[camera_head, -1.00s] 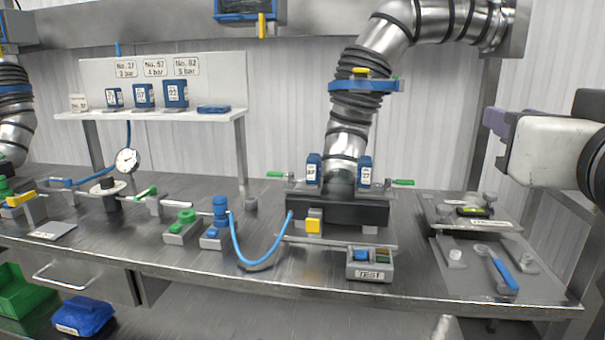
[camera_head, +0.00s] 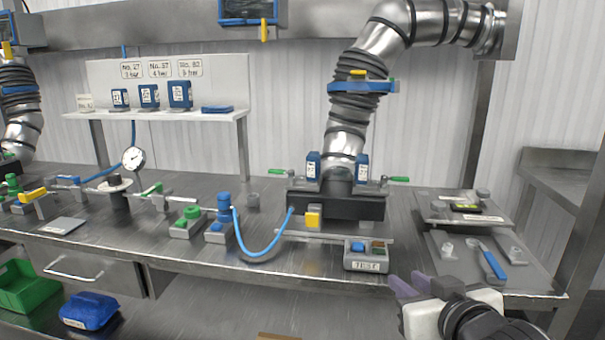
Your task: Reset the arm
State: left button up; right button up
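My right gripper (camera_head: 408,286) shows at the lower right, in front of the bench's front edge and below its top. Its purple-grey fingers point up and left, beside the white wrist body. The fingers look a little apart, with nothing seen between them. No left gripper is in view.
A steel bench (camera_head: 330,262) spans the view. Near its front stands a grey TEST box (camera_head: 366,264). Trays with a blue-handled tool (camera_head: 492,262) lie at the right. A green bin (camera_head: 25,285) and blue case (camera_head: 88,311) are lower left.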

jog(key=s+a+f+g+y, duration=0.1)
jog(key=s+f, duration=0.3)
jog(key=f, duration=0.6)
jog(key=s+a+f+g, duration=0.1)
jog(key=s+f+g, duration=0.15)
jog(key=f, duration=0.75)
jog(key=s+f+g, duration=0.1)
jog(key=s+f, duration=1.4)
jog(key=s, duration=0.3)
jog(key=shift+s+a+f+p, duration=0.2)
jog(key=shift+s+a+p, duration=0.05)
jog(key=shift+s+p, duration=0.15)
